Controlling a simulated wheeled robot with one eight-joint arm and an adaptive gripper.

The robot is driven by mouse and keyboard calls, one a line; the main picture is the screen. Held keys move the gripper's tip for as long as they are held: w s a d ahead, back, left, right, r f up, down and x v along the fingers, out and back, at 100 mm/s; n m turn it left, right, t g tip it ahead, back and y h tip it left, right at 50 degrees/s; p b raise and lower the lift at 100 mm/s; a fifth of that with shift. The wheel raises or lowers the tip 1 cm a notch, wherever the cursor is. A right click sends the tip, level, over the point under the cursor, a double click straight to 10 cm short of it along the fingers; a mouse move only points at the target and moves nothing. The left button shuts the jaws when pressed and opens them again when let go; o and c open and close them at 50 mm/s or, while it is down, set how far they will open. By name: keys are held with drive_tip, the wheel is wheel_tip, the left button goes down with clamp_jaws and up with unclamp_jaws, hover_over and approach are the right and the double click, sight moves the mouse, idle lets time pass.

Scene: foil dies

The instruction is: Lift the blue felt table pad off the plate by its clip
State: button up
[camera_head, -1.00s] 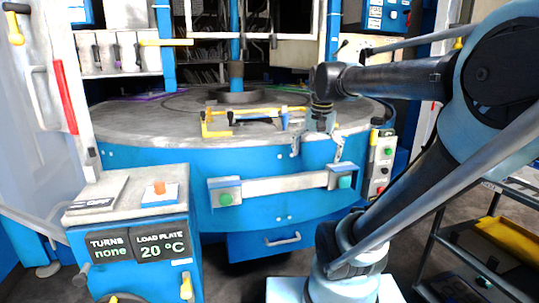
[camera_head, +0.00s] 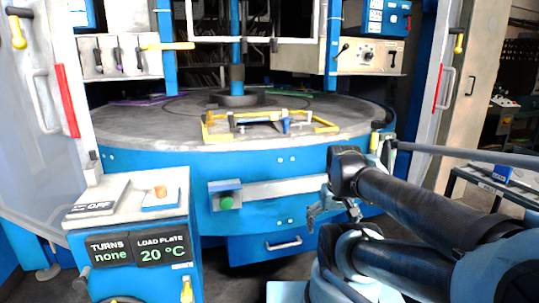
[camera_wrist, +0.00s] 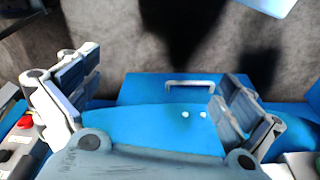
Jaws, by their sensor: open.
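The round grey plate (camera_head: 140,125) is the top of the blue machine. A yellow frame (camera_head: 213,131) lies on it near the front edge. A small blue piece (camera_head: 285,122) stands at the frame's front, beside a dark bar; I cannot tell whether it is the pad's clip. The blue felt pad itself cannot be made out clearly. My gripper (camera_head: 334,212) is open and empty, in front of the machine's blue side and below plate height. In the wrist view its two fingers (camera_wrist: 155,100) are spread apart, with the blue drawer front beyond them.
A control box (camera_head: 130,215) stands front left, its sign reading load plate 20 °C, turns none. A grey bar with a green button (camera_head: 227,202) runs across the machine front. A drawer with a handle (camera_head: 283,243) is below. A cart (camera_head: 490,185) stands at right.

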drive_tip(key=shift+c, duration=1.3)
drive_tip(key=shift+w+a+r, duration=0.1)
drive_tip(key=shift+w+r, duration=0.3)
drive_tip(key=shift+r, duration=0.25)
drive_tip(key=shift+w+r, duration=0.4)
drive_tip(key=shift+r, duration=0.2)
drive_tip(key=c, duration=0.9)
drive_tip(key=shift+o, duration=0.2)
drive_tip(key=w+a+r+n+t, duration=0.1)
drive_tip(key=w+a+r, duration=0.4)
drive_tip(key=w+r, duration=0.75)
drive_tip(key=w+a+r+n+y, duration=0.1)
drive_tip(key=w+a+r, duration=0.5)
drive_tip(key=w+r, duration=0.65)
drive_tip(key=w+a+r+n+t, duration=0.1)
drive_tip(key=w+a+r, duration=0.4)
drive_tip(key=w+r, duration=0.75)
hover_over(273, 116)
wheel_tip(273, 116, down, 8)
drive_tip(key=shift+w+d+f, duration=0.1)
drive_tip(key=shift+w+f, duration=0.1)
drive_tip(key=shift+f, duration=0.7)
drive_tip(key=shift+w+d+f, duration=0.1)
drive_tip(key=shift+w+f, duration=0.05)
drive_tip(key=shift+f, duration=0.75)
drive_tip(key=shift+w+d+f, duration=0.1)
drive_tip(key=shift+w+f, duration=0.1)
drive_tip(key=shift+f, duration=0.7)
